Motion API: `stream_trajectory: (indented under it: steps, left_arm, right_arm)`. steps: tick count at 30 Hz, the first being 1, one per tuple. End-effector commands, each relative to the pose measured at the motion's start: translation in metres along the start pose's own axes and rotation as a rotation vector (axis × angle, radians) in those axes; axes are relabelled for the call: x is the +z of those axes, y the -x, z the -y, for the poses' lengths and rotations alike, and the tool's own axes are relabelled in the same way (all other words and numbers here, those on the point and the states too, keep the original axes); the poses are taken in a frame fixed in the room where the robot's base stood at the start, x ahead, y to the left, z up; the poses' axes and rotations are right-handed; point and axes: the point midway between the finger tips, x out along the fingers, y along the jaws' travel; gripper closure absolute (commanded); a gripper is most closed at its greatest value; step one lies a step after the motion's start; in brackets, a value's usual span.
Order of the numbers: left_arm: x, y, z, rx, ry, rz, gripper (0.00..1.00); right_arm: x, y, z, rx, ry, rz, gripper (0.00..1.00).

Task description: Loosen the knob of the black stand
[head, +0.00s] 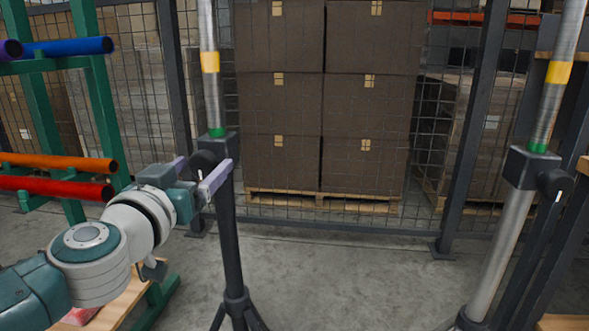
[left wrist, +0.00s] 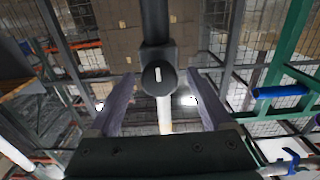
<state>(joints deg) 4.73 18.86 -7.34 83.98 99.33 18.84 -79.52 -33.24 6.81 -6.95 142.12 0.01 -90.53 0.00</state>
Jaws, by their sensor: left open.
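The black stand (head: 229,235) rises left of centre in the head view, a black lower tube with a silver upper tube (head: 209,97). A black clamp joins them, with a round black knob (head: 203,160) on its side. In the left wrist view the knob (left wrist: 158,78) shows face-on with a white mark that runs along the pole. My left gripper (head: 207,168) is open, with its pale purple fingers at the clamp's height. In the left wrist view the knob sits between the spread fingertips, with gaps on both sides. My right gripper is in neither view.
A second stand with a silver lower tube (head: 501,250) and its own black knob (head: 555,182) is at right. A green rack (head: 105,100) with coloured tubes is at left. Brown boxes (head: 283,105) on a pallet are behind a mesh fence. The middle floor is clear.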

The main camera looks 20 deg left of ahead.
Motion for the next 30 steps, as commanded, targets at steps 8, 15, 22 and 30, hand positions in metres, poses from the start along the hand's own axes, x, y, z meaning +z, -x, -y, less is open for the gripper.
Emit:
stream_trajectory:
  steps: [8, 15, 22, 30]
  left_arm:
    - [-0.0003, -0.0076, -0.0003, 0.002, 0.001, 0.001, 0.17]
    - [-0.0003, -0.0073, -0.0002, 0.001, 0.001, 0.000, 0.31]
    - [-0.0002, -0.0072, -0.0002, 0.001, 0.001, 0.001, 0.57]
    - [-0.0002, -0.0071, -0.0003, 0.001, 0.001, 0.000, 0.87]
  right_arm:
    - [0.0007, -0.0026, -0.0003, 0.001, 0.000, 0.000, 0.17]
    - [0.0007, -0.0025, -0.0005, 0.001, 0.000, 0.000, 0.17]
    - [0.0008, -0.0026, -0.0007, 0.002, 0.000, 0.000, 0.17]
    - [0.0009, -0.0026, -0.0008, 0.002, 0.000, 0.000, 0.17]
